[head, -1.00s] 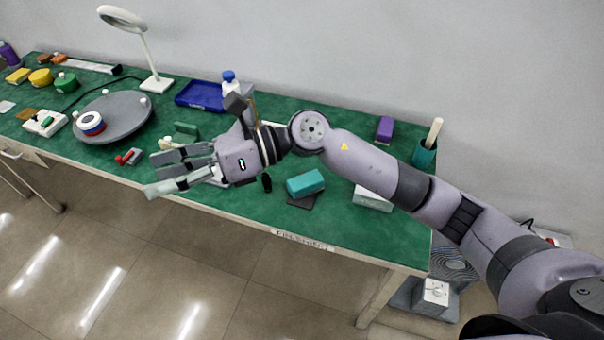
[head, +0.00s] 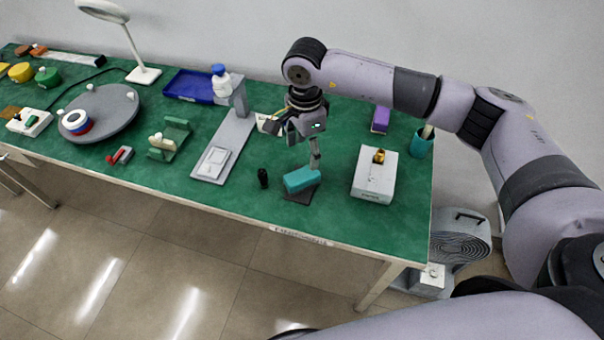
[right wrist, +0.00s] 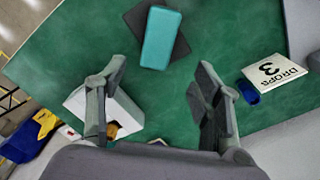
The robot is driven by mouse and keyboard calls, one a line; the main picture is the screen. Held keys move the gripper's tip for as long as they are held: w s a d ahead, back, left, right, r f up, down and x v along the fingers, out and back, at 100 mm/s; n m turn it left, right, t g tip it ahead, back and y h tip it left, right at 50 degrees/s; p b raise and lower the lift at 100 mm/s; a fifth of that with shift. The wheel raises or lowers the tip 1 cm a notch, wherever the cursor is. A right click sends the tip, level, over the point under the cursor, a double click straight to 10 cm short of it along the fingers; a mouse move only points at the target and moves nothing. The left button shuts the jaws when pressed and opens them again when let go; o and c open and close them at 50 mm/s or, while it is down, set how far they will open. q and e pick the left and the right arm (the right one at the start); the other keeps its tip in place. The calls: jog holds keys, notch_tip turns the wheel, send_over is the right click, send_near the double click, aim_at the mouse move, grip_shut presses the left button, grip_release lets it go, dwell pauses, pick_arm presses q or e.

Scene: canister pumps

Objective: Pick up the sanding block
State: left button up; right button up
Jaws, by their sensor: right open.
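A teal block (head: 301,180), which looks like the sanding block, lies on a thin dark sheet (head: 296,197) near the table's front edge. My right gripper (head: 297,147) hangs above and just behind it, pointing down, open and empty. In the right wrist view the teal block (right wrist: 161,37) lies beyond the spread fingertips (right wrist: 160,82), roughly centred between them and apart from them. The dark sheet (right wrist: 180,45) sticks out on both sides of it. My left gripper is not in view.
A white box with a brass fitting (head: 373,176) stands right of the block. A small black object (head: 263,177) stands just left of it. A grey stand (head: 222,147) holds a blue-capped bottle (head: 221,80). A purple block (head: 381,119) and teal cup (head: 421,143) are behind right.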

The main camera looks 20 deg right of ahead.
aim_at(304, 173)
notch_tip(304, 173, down, 4)
jog(key=shift+f+p, duration=0.25)
jog(key=shift+p, duration=0.2)
jog(key=f, duration=0.1)
jog(key=f+p, duration=0.1)
jog(key=f, duration=0.1)
jog(key=f+p, duration=0.1)
jog(key=f, duration=0.1)
jog(key=shift+s+a, duration=0.15)
jog(key=shift+s, duration=0.1)
jog(key=shift+f, duration=0.15)
jog(key=shift+c, duration=0.4)
jog(key=c, duration=1.3)
